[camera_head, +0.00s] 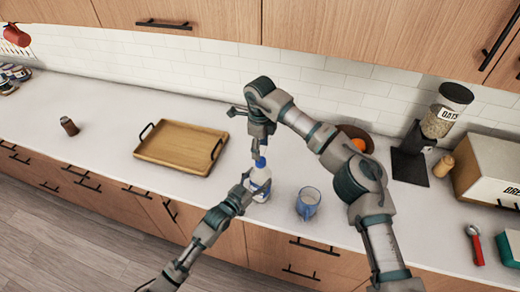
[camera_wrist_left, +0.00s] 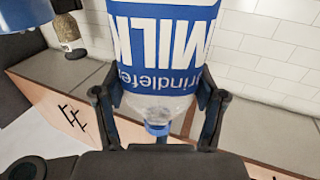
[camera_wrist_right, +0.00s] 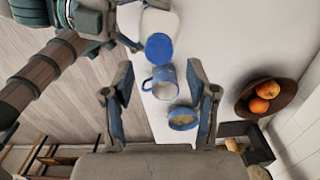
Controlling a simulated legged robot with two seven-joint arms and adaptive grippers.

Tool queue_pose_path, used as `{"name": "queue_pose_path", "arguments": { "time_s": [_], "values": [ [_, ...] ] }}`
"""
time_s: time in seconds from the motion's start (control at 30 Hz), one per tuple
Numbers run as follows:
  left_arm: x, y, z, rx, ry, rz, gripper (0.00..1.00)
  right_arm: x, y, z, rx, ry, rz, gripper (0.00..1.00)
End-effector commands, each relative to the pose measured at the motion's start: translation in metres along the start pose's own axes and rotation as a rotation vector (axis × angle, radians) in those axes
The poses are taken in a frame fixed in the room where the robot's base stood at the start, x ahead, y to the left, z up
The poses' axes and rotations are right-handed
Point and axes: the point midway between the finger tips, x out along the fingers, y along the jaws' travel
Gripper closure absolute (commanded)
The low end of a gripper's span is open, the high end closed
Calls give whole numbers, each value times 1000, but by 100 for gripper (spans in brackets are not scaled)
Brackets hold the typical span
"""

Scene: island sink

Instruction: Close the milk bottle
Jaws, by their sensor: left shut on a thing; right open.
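The milk bottle (camera_head: 260,183) stands upright near the counter's front edge, with a blue-and-white label. My left gripper (camera_head: 248,187) is shut around its body; the label (camera_wrist_left: 165,40) appears upside down between the fingers in the left wrist view. A blue cap (camera_head: 260,161) is at the bottle's top; it also shows as a round disc in the right wrist view (camera_wrist_right: 160,47). I cannot tell whether it is tight. My right gripper (camera_head: 257,149) is open, just above the cap in the head view. In the right wrist view, its fingers (camera_wrist_right: 163,98) hold nothing.
A blue mug (camera_head: 308,204) stands right of the bottle. A wooden tray (camera_head: 181,147) lies to the left. A fruit bowl (camera_wrist_right: 266,97), a dark stand (camera_head: 410,165) and a bread box (camera_head: 490,170) are to the right. The counter left of the tray is mostly clear.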

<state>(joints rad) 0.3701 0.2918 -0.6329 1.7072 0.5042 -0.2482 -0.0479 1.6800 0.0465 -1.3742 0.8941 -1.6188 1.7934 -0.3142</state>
Motion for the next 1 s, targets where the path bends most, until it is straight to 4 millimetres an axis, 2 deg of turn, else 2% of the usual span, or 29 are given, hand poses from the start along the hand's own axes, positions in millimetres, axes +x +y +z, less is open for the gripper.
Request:
{"name": "queue_pose_path", "arguments": {
  "time_s": [0.1, 0.17, 0.47, 0.63, 1.0],
  "values": [
    [0, 0, 0, 0, -1, 0, 100, -20, 0, 0, -68, -3, 1, 42],
    [0, 0, 0, 0, -1, 0, 100, -25, 0, 0, -86, -2, 1, 42],
    [0, 0, 0, 0, -1, 0, 100, -24, 0, 0, -91, 0, 2, 42],
    [0, 0, 0, 0, -1, 0, 100, -10, 0, -1, -91, 0, 3, 42],
    [0, 0, 0, 0, -1, 0, 100, 44, 0, -1, -90, 0, 2, 42]
  ]
}}
